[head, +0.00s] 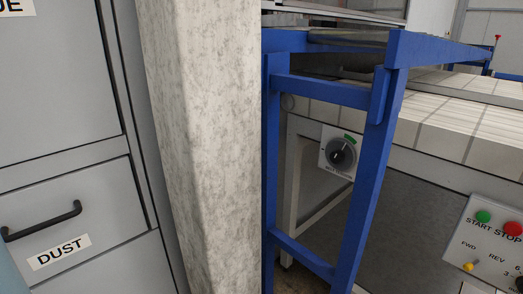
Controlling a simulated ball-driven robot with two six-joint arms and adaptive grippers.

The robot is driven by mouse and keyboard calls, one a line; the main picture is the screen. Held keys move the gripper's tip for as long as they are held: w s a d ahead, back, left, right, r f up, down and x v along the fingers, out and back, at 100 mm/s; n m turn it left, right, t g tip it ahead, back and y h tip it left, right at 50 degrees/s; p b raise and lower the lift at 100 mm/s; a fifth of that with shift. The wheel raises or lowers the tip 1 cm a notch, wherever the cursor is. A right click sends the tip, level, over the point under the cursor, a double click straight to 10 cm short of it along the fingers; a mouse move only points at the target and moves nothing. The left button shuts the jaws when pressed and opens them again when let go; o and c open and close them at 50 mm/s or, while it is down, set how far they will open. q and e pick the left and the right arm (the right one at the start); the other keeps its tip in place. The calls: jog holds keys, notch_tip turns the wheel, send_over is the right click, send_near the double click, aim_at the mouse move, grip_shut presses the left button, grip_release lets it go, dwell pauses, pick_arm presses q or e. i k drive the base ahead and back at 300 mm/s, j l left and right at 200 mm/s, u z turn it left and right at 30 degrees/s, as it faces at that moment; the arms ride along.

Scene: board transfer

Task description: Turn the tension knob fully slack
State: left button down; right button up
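A green mark shows along the plate's upper right edge. The lettering under the knob is too small to read surely. The pointer bar looks tilted, but I cannot tell which end marks the setting. The knob shows between two legs of a blue frame (367,190), whose right leg passes close beside the plate. Neither of my grippers is in view.
A mottled pale pillar (205,140) stands left of the frame. A grey cabinet with a drawer labelled DUST (60,252) is at the far left. A control panel (485,235) with green and red buttons is at the lower right, below the conveyor's slatted top (470,125).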

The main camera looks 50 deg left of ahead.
aim_at(341, 155)
jog(key=u, duration=1)
